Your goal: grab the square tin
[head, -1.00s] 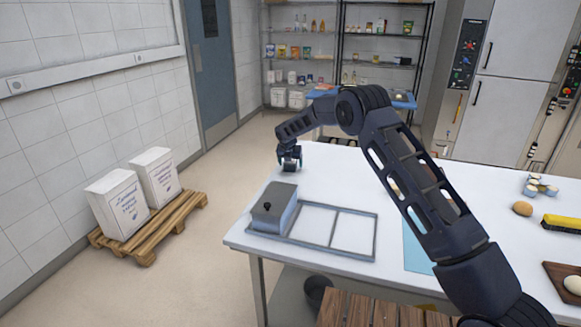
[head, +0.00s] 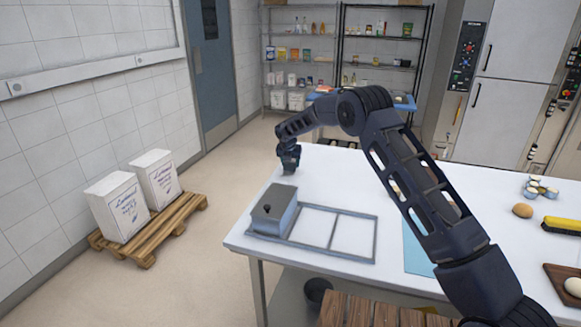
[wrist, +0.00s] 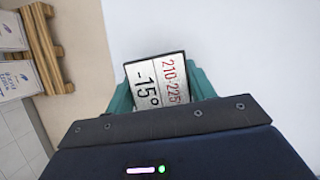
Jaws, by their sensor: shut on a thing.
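My gripper (head: 289,168) is low at the table's left far edge. In the wrist view its teal fingers (wrist: 203,84) are on either side of a small dark-edged square thing (wrist: 158,84), shut on it. Its pale top bears "-15°" in black and "210-225" in red. I cannot tell from its look whether it is the square tin; its sides are hidden. A grey lidded box (head: 273,208) with a dark knob stands in the left compartment of a flat grey frame (head: 334,252), nearer than my gripper and apart from it.
The frame's other two compartments are empty. The white table (head: 320,180) is clear around my gripper. A blue mat (head: 417,255), an egg (head: 522,211) and a yellow-topped thing (head: 562,224) lie to the right. White sacks (head: 118,207) stand on a floor pallet (head: 150,240).

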